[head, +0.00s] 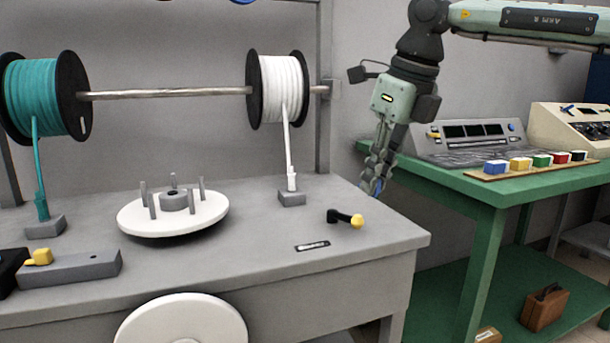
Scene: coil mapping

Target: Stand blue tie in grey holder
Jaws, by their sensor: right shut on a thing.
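My right gripper (374,181) hangs fingers down just off the right edge of the grey workbench, in front of the green bench. It is shut on a small blue thing, likely the blue tie (378,186), mostly hidden by the fingers. A long grey block (75,267), likely the grey holder, lies at the bench's front left. It has a dark hole in its top toward the right and a yellow piece (38,257) at its left end. The gripper is far to the right of this block. My left gripper is not in view.
A teal spool (45,96) and a white spool (281,90) hang on a rod above the bench. A white disc with upright pegs (172,216) stands mid-bench. A black and yellow crank (346,218) is at the right. Coloured blocks line a board (535,165) on the green bench.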

